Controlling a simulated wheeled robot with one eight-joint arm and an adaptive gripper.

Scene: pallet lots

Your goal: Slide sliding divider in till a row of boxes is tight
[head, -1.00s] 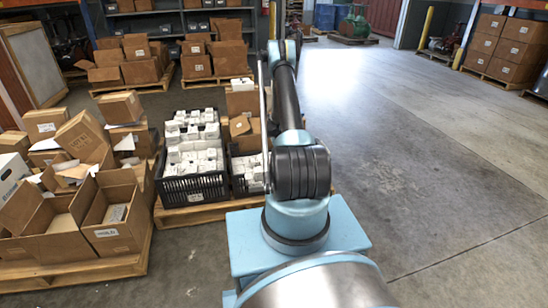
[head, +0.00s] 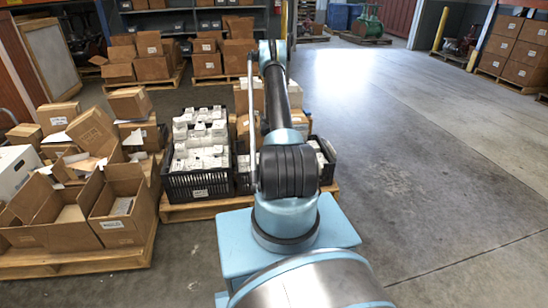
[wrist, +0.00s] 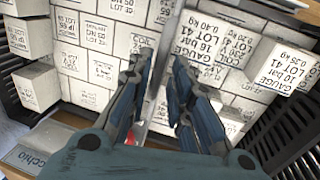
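In the wrist view, a thin grey sliding divider (wrist: 160,62) stands edge-on among white labelled boxes. My gripper (wrist: 163,62) is over it, with one finger on each side of the divider and a gap between the fingers. The fingers look open, and I cannot tell whether either touches the divider. White boxes (wrist: 92,62) fill the left side in rows, and white boxes marked GAUGE and COIL (wrist: 235,48) lie to the right. In the head view, my arm hides the gripper and the divider.
A black crate (head: 196,187) of white boxes stands on a wooden pallet (head: 185,212), beside another black crate (head: 330,164) partly behind my arm. Open cardboard boxes (head: 122,207) crowd the left. Floor to the right is clear.

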